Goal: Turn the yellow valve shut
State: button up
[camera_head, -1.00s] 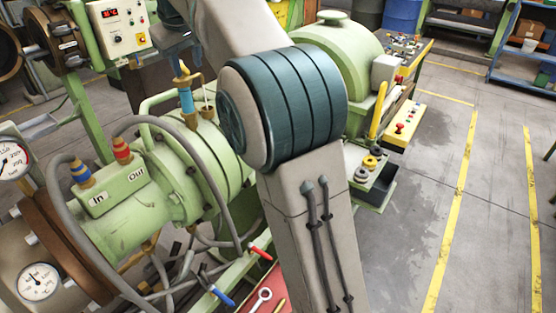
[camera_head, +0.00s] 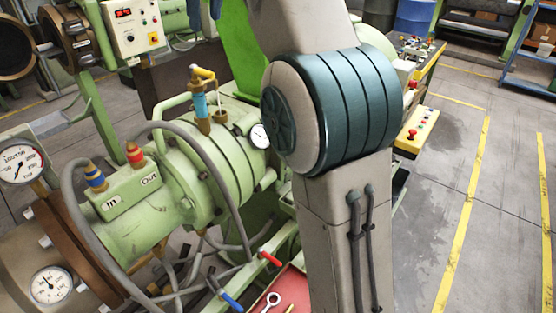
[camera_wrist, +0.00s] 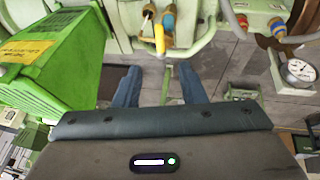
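The yellow valve (camera_head: 204,73) is a small lever on top of a blue and brass fitting (camera_head: 201,104) on the green extruder barrel. In the wrist view the yellow lever (camera_wrist: 159,39) stands beyond my fingertips, roughly in line with the gap between them. My gripper (camera_wrist: 160,75) has two blue fingers spread wide apart with nothing between them. It is apart from the valve. In the head view my upper arm hides part of the machine to the right of the fitting.
Grey hoses (camera_head: 207,168) loop around the barrel near the valve. Red and blue-banded fittings (camera_head: 134,154) and gauges (camera_head: 19,164) are at the left. A green housing with a yellow label (camera_wrist: 50,70) stands close at the left in the wrist view. Open floor (camera_head: 430,230) lies at the right.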

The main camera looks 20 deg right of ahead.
jog(key=s+d+f+m+b, duration=0.2)
jog(key=s+d+f+m, duration=0.1)
jog(key=s+f, duration=0.6)
jog(key=s+d+f+m+b, duration=0.2)
jog(key=s+d+f, duration=0.3)
jog(key=f, duration=1.2)
jog(key=shift+s+f+m+g+h+b, duration=0.15)
jog(key=shift+s+m+g+h+b, duration=0.25)
jog(key=shift+s, duration=1.8)
jog(key=shift+d, duration=0.1)
jog(key=s+d+f+m+b, duration=0.1)
jog(key=s+f+m+b, duration=0.1)
jog(key=s+f, duration=0.75)
notch_tip(320, 180, up, 36)
jog(key=n+p, duration=0.6)
jog(key=n, duration=0.2)
send_over(206, 72)
jog(key=s, duration=0.6)
jog(key=shift+t+y, duration=0.4)
jog(key=x, duration=0.4)
jog(key=b+x, duration=0.1)
jog(key=x, duration=0.4)
jog(key=d+b+x, duration=0.1)
jog(key=x, duration=0.3)
jog(key=shift+w+a+f, duration=0.1)
jog(key=shift+w+f, duration=0.15)
jog(key=shift+f, duration=0.1)
